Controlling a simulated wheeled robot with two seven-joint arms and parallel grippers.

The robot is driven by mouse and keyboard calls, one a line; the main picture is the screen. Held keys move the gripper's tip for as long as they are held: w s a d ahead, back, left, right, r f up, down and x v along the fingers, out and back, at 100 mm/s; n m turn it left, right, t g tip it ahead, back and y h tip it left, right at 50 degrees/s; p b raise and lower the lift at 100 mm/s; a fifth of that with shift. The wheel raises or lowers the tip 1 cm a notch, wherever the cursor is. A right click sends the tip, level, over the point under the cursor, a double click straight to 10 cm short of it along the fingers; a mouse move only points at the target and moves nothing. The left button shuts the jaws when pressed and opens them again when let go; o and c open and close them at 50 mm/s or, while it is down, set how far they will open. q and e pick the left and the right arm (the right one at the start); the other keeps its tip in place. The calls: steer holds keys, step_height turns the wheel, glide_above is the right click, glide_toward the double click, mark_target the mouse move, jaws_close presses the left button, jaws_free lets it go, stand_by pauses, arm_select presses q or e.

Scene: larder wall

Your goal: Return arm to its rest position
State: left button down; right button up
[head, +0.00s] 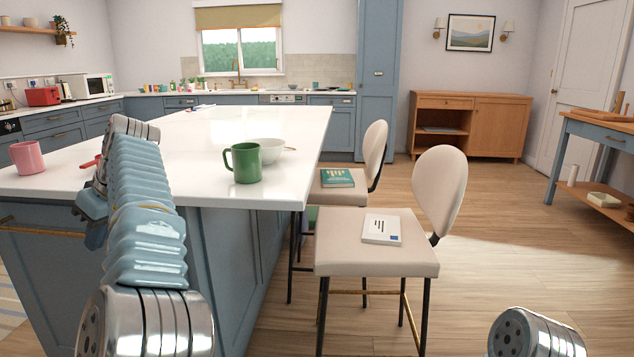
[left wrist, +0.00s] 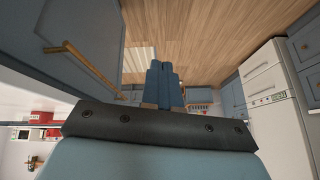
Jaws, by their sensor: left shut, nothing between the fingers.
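My left arm reaches in from the bottom left of the head view and bends beside the near end of the island. My left gripper (head: 96,238) hangs low there, partly hidden behind my own arm links. In the left wrist view its two blue fingers (left wrist: 165,84) are together, with nothing between them. A blue cabinet front with a brass handle (left wrist: 78,63) is close to it on the left of that view. Only a round metal joint of my right arm shows at the bottom right of the head view; the right gripper is out of view.
The white island top (head: 225,130) holds a pink mug (head: 27,158), a green mug (head: 246,164) and a pale bowl (head: 272,147). Wooden floor (head: 520,240) beyond is open.

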arm_select(q)
steer(key=w+a+f+m+h, duration=0.1)
steer(key=w+f+m, duration=0.1)
steer(key=f, duration=0.9)
steer(key=w+a+f+m+h, duration=0.1)
steer(key=w+a+f+m, duration=0.1)
steer(key=f, duration=0.9)
steer(key=s+d+f+m+h, duration=0.1)
steer(key=s+d+f+m, duration=0.1)
steer(key=f, duration=0.8)
steer(key=s+d+f+m+h, duration=0.1)
steer(key=d+f, duration=0.1)
steer(key=f, duration=0.8)
steer(key=s+d+f+m+h, duration=0.3)
steer(key=s+d+f, duration=0.8)
steer(key=d+f, duration=0.25)
steer(key=s+d+m+h, duration=0.3)
steer(key=s+d, duration=0.8)
steer(key=d, duration=0.4)
steer(key=shift+f+h, duration=0.45)
steer(key=shift+h, duration=0.05)
